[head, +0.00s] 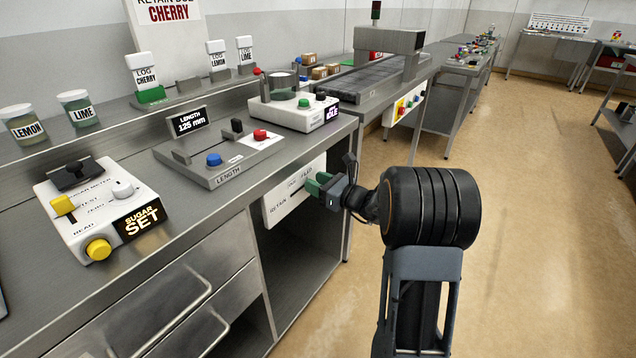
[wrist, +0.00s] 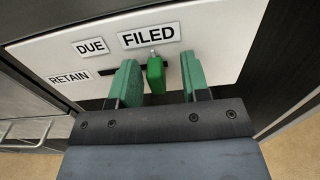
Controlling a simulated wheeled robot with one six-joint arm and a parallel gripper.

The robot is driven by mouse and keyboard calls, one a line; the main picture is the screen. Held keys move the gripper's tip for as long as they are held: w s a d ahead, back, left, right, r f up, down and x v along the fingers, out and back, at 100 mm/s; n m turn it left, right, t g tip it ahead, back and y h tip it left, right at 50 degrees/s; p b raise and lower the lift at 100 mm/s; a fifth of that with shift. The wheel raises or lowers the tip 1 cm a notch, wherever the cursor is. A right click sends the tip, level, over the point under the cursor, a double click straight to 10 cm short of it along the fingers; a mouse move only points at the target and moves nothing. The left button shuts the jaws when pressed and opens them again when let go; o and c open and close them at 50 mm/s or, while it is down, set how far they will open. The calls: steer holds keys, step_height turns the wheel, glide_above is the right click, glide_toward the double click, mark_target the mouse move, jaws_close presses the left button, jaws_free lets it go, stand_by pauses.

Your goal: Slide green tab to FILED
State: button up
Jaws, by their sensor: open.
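The green tab (wrist: 155,76) stands at the right end of a dark slot, just under the FILED label (wrist: 149,36). The slot is in a white panel (head: 282,207) on the counter's front, also in the wrist view (wrist: 215,40), with DUE (wrist: 90,46) and RETAIN (wrist: 70,78) labels farther left. My gripper (wrist: 159,64) is open, its green fingers on either side of the tab. The tab is nearer the left finger, with a wider gap to the right one. In the head view my gripper (head: 318,184) is at the panel and hides the tab.
Above the panel, the steel counter holds a length gauge (head: 222,160), a white device with a green button (head: 294,112) and a sugar meter (head: 95,205). Below the panel is an open bay (head: 310,255). The floor (head: 540,180) to the right is clear.

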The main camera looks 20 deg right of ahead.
steer(key=p+v, duration=0.1)
steer(key=v, duration=1.2)
steer(key=shift+s+p, duration=0.25)
steer(key=shift+p, duration=0.15)
steer(key=shift+d, duration=0.15)
